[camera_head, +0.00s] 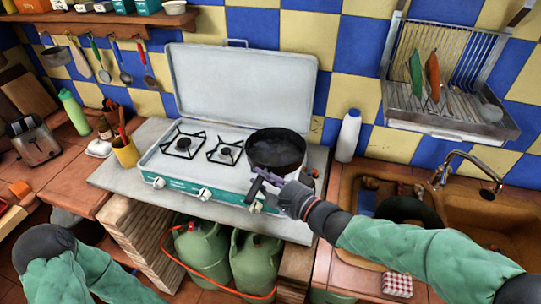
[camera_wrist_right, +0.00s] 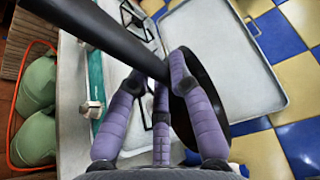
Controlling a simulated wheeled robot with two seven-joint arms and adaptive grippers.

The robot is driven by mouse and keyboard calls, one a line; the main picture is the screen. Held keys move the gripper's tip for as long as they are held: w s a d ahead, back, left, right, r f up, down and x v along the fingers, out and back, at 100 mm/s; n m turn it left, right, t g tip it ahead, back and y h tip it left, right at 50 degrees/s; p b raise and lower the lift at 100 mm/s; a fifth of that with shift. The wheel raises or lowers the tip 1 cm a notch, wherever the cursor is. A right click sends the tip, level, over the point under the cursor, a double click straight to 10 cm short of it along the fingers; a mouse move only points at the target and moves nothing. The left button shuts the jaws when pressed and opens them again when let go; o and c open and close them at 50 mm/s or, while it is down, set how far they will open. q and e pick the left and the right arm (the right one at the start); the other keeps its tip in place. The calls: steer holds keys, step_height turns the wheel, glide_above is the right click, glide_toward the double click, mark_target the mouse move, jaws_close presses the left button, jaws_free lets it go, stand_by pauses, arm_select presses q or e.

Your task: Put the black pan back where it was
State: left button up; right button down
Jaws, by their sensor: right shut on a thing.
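The black pan (camera_head: 277,152) is at the right end of the white and green gas stove (camera_head: 176,190), beside the right burner (camera_head: 226,151). I cannot tell whether its base touches the stove. My right gripper (camera_head: 268,184) is at the pan's near side, shut on its handle. In the right wrist view the purple fingers (camera_wrist_right: 162,85) close around the dark handle (camera_wrist_right: 105,32), and the pan's body (camera_wrist_right: 222,108) shows partly behind them. My left arm comes in at the lower left; its gripper is out of view.
The raised stove lid (camera_head: 243,85) stands behind the burners. A white bottle (camera_head: 348,135) is right of the pan. A sink with a faucet (camera_head: 462,163) and a dark round item (camera_head: 408,212) lies further right. A yellow utensil cup (camera_head: 126,153) stands left of the stove.

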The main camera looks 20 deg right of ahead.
mark_target(261, 165)
steer(key=w+f, duration=0.1)
steer(key=w, duration=0.2)
steer(key=w+d+f+b, duration=0.1)
steer(key=w, duration=0.1)
steer(key=w+d+f, duration=0.1)
steer(key=w, duration=0.2)
steer(key=shift+w+f+b, duration=0.3)
steer(key=shift+f+b, duration=0.05)
steer(key=w+f+b, duration=0.1)
steer(key=f, duration=0.2)
steer(key=w+f+b, duration=0.1)
steer(key=w+f, duration=0.1)
steer(key=w+d+f+b, duration=0.1)
steer(key=w+f, duration=0.1)
steer(key=f, duration=0.1)
steer(key=shift+w+d+f, duration=0.1)
steer(key=shift+w+f, duration=0.1)
steer(key=shift+f, duration=0.15)
steer(key=c, duration=1.1)
jaws_free()
steer(key=shift+s+f, duration=0.1)
steer(key=shift+s, duration=0.05)
